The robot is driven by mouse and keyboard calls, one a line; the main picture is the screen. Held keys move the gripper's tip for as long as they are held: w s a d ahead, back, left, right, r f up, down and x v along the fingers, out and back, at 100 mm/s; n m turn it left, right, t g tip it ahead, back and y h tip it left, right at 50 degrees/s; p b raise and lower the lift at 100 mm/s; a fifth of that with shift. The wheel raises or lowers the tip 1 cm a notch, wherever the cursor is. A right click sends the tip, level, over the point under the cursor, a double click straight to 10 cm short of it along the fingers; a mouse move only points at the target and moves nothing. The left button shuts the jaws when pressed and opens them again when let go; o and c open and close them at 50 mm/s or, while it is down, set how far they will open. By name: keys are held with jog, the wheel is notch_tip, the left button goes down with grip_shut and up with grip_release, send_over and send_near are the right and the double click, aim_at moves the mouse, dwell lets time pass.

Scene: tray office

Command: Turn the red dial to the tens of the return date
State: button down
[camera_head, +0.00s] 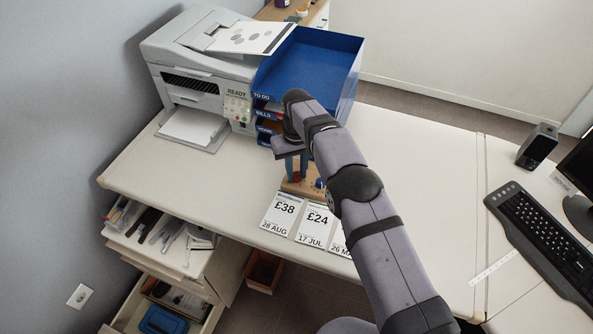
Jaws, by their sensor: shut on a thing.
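A small wooden block (290,188) stands on the desk behind the price cards. A blue knob (319,183) shows at its right side. My gripper (297,180) points down over the block, its two fingers shut on a part at its top. White cards lie in front: one reads £38, 28 AUG (282,212), one £24, 17 JUL (315,224). A third card (337,241), reading 26 M, is partly hidden by my arm.
A printer (200,65) and a blue tray stack (357,70) labelled TO DO and BILLS stand behind. Open drawers (190,262) hang at the front left. A keyboard (545,235), speaker (538,146) and monitor (580,165) are at right. The desk is clear left of the block.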

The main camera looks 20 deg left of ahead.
aim_at(296, 174)
jog(key=m, duration=0.7)
jog(key=shift+r, duration=0.1)
jog(key=shift+w, duration=0.1)
dwell(0.4)
jog(key=c, duration=1.5)
grip_release()
jog(key=shift+r+b, duration=0.4)
jog(key=shift+r, duration=3.25)
